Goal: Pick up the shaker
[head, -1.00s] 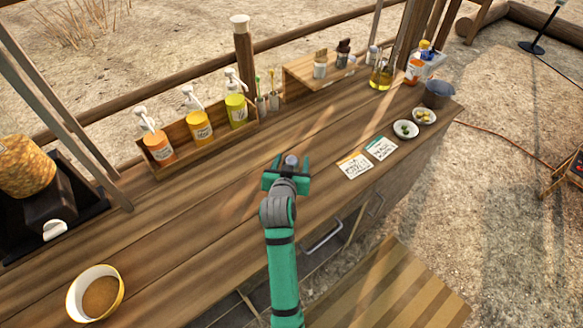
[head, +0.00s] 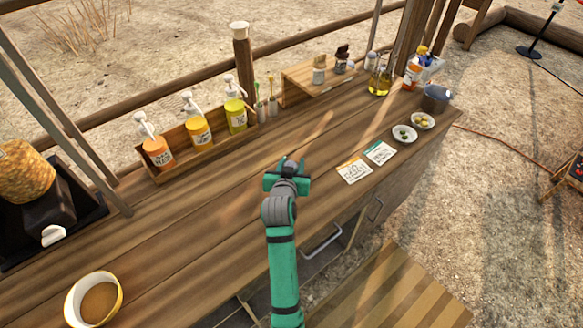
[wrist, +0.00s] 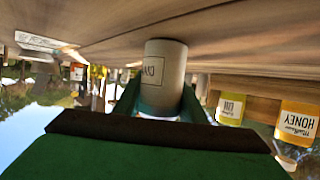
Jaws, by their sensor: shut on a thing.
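A pale grey cylindrical shaker (wrist: 163,75) with a printed label stands between my gripper's green fingers in the wrist view, which is upside down. My gripper (head: 287,177) is shut on it, over the front part of the wooden counter (head: 215,210). In the head view only the shaker's dark top (head: 290,166) shows between the fingers; my gripper hides the rest. I cannot tell whether its base touches the counter.
Two more shakers (head: 319,74) (head: 341,62) stand on a small wooden riser at the back right. Pump bottles (head: 199,132) sit in a rack behind, left. Two cards (head: 354,170) (head: 380,152) lie right of my gripper. A bowl (head: 93,299) stands front left.

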